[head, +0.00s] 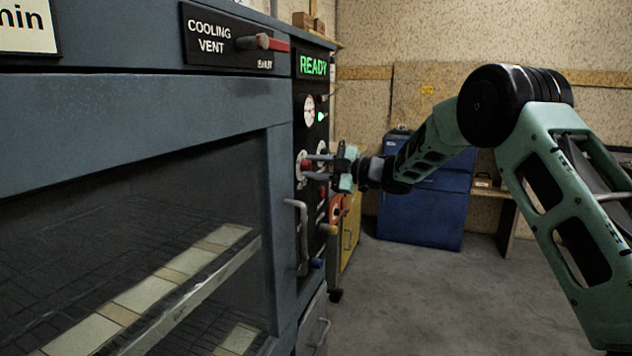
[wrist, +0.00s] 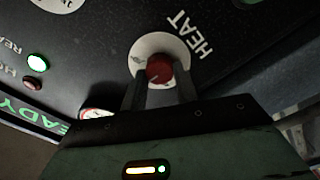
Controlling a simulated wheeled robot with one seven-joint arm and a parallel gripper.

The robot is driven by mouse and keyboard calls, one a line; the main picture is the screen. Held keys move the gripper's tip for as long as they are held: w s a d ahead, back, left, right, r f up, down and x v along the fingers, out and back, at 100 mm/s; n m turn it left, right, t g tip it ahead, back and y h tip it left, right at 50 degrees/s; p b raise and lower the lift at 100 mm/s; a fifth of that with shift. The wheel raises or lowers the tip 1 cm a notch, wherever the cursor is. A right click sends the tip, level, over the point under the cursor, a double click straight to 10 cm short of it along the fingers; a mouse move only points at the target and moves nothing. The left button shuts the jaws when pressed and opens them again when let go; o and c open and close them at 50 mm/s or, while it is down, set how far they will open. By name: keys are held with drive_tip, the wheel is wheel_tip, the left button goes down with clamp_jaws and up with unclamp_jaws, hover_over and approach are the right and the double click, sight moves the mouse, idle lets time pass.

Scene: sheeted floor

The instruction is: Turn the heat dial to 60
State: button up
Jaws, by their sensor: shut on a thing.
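The heat dial is a red knob (wrist: 160,69) on a round white scale plate, with the word HEAT beside it on the black panel in the wrist view. In the head view the red knob (head: 306,165) shows on the oven's narrow control panel. My gripper (wrist: 162,88) is shut on the red knob, one finger on each side; it also shows in the head view (head: 318,164), reaching in from the right. The knob carries a pale pointer line, but the scale numbers are too small or hidden to read.
The panel also has a green READY display (head: 313,66), a white gauge (head: 309,110) and a lit green lamp (wrist: 38,62). A door handle (head: 299,236) stands out below the dial. A blue cabinet (head: 425,195) stands behind; the grey floor (head: 410,300) is clear.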

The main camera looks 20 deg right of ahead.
drive_tip(key=shift+f+n+b, duration=0.1)
drive_tip(key=shift+n+b, duration=0.5)
drive_tip(key=o, duration=1)
drive_tip(key=b+v, duration=0.2)
drive_tip(key=v, duration=1.5)
drive_tip(key=shift+s+d, duration=0.15)
